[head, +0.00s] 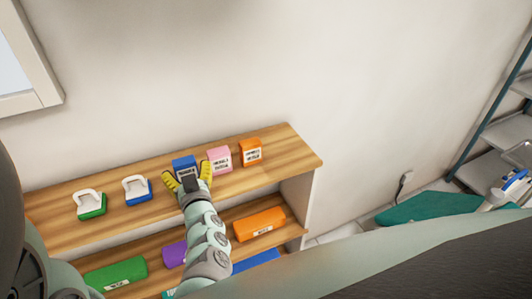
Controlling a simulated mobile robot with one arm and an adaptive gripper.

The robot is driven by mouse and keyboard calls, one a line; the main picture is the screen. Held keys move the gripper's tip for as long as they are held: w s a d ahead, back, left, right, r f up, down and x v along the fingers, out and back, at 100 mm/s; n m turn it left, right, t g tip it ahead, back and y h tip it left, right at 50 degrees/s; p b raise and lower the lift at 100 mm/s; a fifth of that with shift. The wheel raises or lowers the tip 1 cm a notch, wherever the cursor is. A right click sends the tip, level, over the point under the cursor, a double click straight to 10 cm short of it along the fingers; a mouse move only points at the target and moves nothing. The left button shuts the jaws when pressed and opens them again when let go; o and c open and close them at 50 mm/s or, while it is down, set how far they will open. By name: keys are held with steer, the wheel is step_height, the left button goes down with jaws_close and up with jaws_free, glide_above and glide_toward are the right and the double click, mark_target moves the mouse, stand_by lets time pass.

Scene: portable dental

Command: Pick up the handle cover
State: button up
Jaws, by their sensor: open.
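My gripper (189,176) is over the top shelf with its two yellow fingers spread apart. A small blue box (184,163) with a pale label stands right at the fingertips, between or just beyond them; I cannot tell whether they touch it. A pink box (219,158) and an orange box (250,152) stand to its right. The printing on the labels is too small to read, so I cannot tell which item is the handle cover. My gripper hides the lower part of the blue box.
Two white-handled items, one with a green base (91,211) and one with a blue base (138,195), stand left on the wooden shelf (285,150). Green (115,274), purple (174,254) and orange (258,224) packs lie on the lower shelf. A wall rises behind.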

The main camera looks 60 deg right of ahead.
steer(key=shift+x, duration=1.15)
steer(key=shift+c, duration=0.2)
steer(key=c, duration=0.5)
